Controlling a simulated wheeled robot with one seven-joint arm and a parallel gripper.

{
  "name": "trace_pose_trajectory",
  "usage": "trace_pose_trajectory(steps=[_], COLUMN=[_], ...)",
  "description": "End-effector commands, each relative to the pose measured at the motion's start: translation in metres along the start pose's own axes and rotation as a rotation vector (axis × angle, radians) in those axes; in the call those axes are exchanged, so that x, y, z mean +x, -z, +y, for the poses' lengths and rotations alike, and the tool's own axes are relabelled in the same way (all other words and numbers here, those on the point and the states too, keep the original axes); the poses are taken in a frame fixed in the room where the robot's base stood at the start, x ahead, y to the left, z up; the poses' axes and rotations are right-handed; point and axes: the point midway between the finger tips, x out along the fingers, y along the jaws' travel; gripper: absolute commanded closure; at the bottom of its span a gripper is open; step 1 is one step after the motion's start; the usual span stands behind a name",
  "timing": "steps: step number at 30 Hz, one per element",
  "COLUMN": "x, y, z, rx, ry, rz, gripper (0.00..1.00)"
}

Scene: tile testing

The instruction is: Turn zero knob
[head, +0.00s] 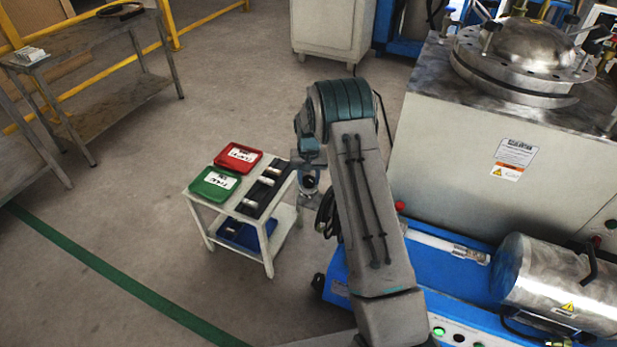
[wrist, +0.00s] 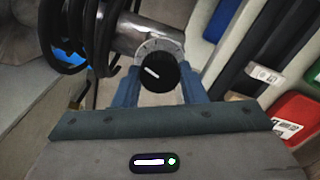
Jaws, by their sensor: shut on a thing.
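The zero knob (wrist: 157,72) is a round black knob with a white pointer line, tilted from upper left to lower right in the wrist view. It sits in front of a pale graduated ring on the end of a silver cylinder (wrist: 128,35). My gripper (wrist: 160,82) has one blue-grey finger on each side of the knob and is shut on it. In the head view my gripper (head: 309,168) hangs beside the right edge of the small white cart, and the knob cannot be made out clearly there.
The white cart (head: 204,217) carries a red tray (head: 238,157), a green tray (head: 213,184) and a black holder. Black coiled hose (wrist: 92,30) hangs close to the left finger. A blue machine base (head: 458,284) stands right of my arm. The floor left of the cart is clear.

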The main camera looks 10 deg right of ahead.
Motion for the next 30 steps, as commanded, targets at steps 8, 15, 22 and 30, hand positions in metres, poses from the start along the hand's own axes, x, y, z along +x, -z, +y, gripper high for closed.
trace_pose_trajectory(steps=[8,15,22,30], x=[-0.001,-0.007,-0.052,-0.110], y=[0.001,0.001,0.001,0.001], z=[0.000,0.000,0.000,0.000], rx=[-0.001,-0.001,-0.001,-0.001], ry=[0.001,0.001,0.001,0.001], rz=[0.003,0.003,0.005,0.005], gripper=[0.41,0.41,0.41,0.41])
